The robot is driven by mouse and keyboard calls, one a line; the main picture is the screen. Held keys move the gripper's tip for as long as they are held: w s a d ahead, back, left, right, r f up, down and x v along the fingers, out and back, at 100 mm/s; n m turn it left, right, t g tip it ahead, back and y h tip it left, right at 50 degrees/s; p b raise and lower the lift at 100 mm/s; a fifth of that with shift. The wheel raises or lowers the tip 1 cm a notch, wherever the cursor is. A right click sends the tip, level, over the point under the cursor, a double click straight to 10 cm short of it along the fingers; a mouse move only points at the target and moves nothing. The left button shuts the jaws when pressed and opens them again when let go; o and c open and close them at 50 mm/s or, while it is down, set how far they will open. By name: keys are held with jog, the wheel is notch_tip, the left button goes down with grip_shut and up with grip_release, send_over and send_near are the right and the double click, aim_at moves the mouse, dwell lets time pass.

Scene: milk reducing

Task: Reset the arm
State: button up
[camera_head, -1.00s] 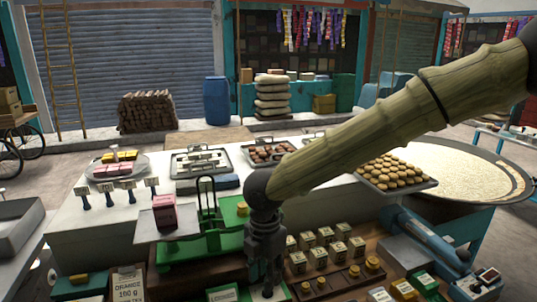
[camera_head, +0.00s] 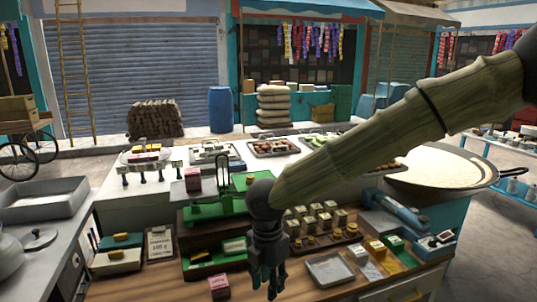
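My arm reaches in from the upper right in the head view, its upper link sheathed in pale green. My dark gripper (camera_head: 268,281) hangs down in front of the counter's wooden shelf (camera_head: 185,284). Nothing shows in it, but the gap between its fingers is too small and dark to judge. The green balance scale (camera_head: 214,205) stands behind and left of it, with a pink block (camera_head: 193,180) on its left pan. Part of the counter behind my arm is hidden.
A small pink box (camera_head: 219,287) lies just left of my gripper. A grey tray (camera_head: 330,268) lies to its right, near several small weight blocks (camera_head: 310,222). A label board (camera_head: 160,245) stands at left. A large round pan (camera_head: 440,168) is at right.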

jog(key=s+d+f+n+t+h, duration=0.1)
jog(key=d+f+n, duration=0.5)
jog(key=f, duration=0.4)
jog(key=s+d+f+n+t+h+b, duration=0.1)
jog(key=d+f+n, duration=0.4)
jog(key=f+n, duration=0.3)
jog(key=s+d+f+n+h, duration=0.15)
jog(key=d+f+n, duration=0.4)
jog(key=f, duration=0.55)
jog(key=s+d+f+n+y, duration=0.1)
jog(key=s+d+f+n, duration=0.1)
jog(key=s+f+n, duration=0.3)
jog(key=s+d+f+n+g+y+b, duration=0.1)
jog(key=s+f+n, duration=0.3)
jog(key=s+n, duration=0.7)
jog(key=s+d+f+n+g+y, duration=0.1)
jog(key=s+d+f+n, duration=0.2)
jog(key=s+f+n, duration=0.2)
jog(key=s+n, duration=0.3)
jog(key=s, duration=0.1)
jog(key=shift+s+f+y, duration=0.15)
jog(key=shift+f+y, duration=0.15)
jog(key=shift+y, duration=0.05)
